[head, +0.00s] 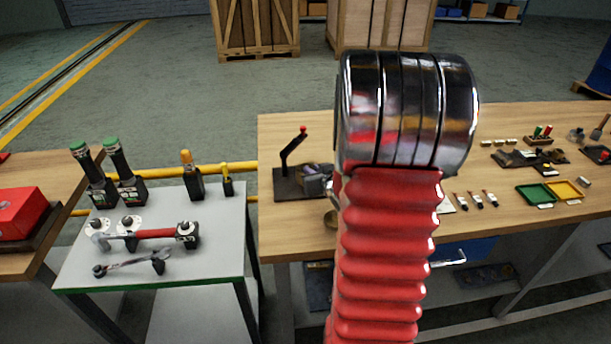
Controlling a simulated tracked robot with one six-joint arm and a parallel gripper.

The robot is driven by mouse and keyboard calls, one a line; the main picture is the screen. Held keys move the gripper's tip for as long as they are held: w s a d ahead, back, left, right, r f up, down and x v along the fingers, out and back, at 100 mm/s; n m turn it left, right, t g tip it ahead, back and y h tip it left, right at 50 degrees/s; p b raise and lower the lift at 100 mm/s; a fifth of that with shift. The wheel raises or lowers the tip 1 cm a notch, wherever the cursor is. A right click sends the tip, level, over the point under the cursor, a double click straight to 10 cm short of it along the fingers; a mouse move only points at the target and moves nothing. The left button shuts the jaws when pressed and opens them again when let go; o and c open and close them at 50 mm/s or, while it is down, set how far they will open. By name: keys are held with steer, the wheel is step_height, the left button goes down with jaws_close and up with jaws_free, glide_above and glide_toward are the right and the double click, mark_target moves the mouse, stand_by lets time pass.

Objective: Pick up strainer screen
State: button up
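I cannot make out a strainer screen in the head view. My own arm, with a red ribbed sleeve and a chrome joint, fills the middle of the picture and hides part of the wooden workbench (290,130) behind it.
A grey table (215,258) at left bears a red-handled tool (148,233), a wrench (133,262) and green-capped bottles (115,155). The bench's right side has a green tray (534,195), a yellow tray (565,190) and small tools. A yellow rail (215,169) runs behind the grey table.

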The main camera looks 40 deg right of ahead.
steer(key=shift+x, duration=2.15)
jaws_close()
step_height(320, 180, up, 10)
